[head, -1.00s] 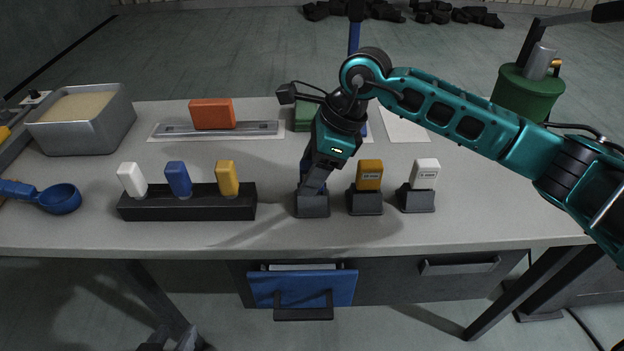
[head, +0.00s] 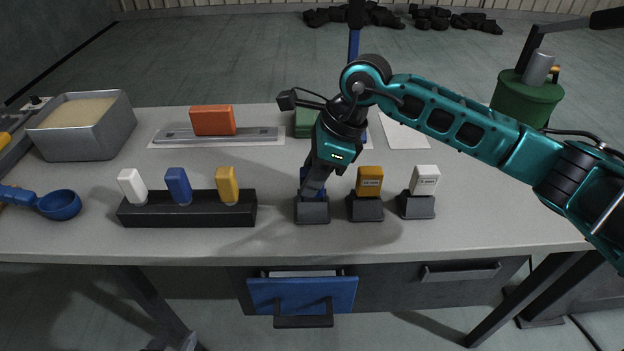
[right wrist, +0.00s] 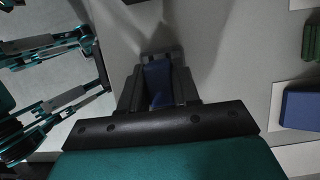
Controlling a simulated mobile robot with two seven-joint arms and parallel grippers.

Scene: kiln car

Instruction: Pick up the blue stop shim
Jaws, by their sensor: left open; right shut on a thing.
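The blue stop shim (head: 320,190) stands upright at the leftmost of three small dark holders (head: 312,212). It is partly hidden by my right gripper (head: 313,188), which reaches down from above and is shut on it. In the right wrist view the blue shim (right wrist: 158,82) sits between the two dark fingers of the right gripper (right wrist: 158,90). I cannot tell whether its foot is still inside the holder. I do not see my left gripper.
A yellow shim (head: 369,182) and a white shim (head: 424,180) stand in holders to the right. A black rack (head: 187,213) with white, blue and yellow pieces stands left. An orange block (head: 213,120) is behind it. An open blue-fronted drawer (head: 302,294) juts out below.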

